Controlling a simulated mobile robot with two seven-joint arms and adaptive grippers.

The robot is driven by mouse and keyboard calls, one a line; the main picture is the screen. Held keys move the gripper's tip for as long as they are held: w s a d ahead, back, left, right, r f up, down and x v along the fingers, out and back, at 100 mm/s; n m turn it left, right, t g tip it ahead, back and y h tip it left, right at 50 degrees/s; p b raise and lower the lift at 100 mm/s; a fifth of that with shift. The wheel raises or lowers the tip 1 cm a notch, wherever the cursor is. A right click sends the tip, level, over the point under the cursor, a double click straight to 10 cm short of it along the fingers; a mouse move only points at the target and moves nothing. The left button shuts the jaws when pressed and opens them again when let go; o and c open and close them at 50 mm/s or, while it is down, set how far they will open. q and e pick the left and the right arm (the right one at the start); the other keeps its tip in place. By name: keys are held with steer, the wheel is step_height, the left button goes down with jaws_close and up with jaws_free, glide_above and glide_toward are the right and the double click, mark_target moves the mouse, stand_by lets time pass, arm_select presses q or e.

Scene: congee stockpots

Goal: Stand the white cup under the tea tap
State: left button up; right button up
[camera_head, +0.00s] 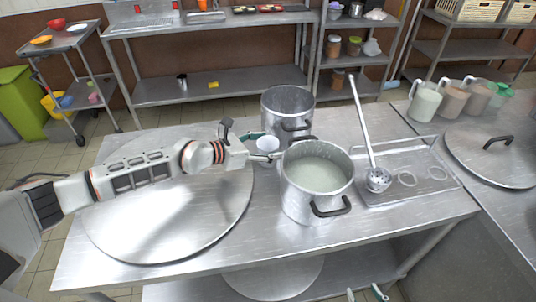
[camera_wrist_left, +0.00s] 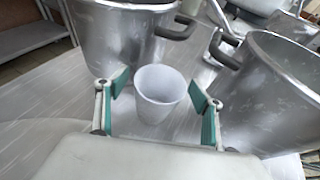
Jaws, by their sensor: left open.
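The white cup (camera_head: 268,145) stands on the steel table between the two stockpots. In the left wrist view the cup (camera_wrist_left: 160,98) is upright and empty, with its mouth up. My left gripper (camera_head: 265,149) is open around the cup; in the wrist view its green-padded fingers (camera_wrist_left: 160,86) are on either side, with gaps to the cup. My right gripper (camera_head: 366,293) shows only as fingertips at the bottom edge, spread apart, away from the cup. I cannot make out a tea tap in either view.
A stockpot of pale congee (camera_head: 318,178) stands close right of the cup, an emptier pot (camera_head: 288,108) behind it. A large round lid (camera_head: 150,225) lies under my left arm. A ladle (camera_head: 377,180) rests on a tray (camera_head: 415,190). Several filled jugs (camera_head: 424,103) stand at the right.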

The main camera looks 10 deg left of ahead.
arm_select(q)
steer(key=c, duration=1.3)
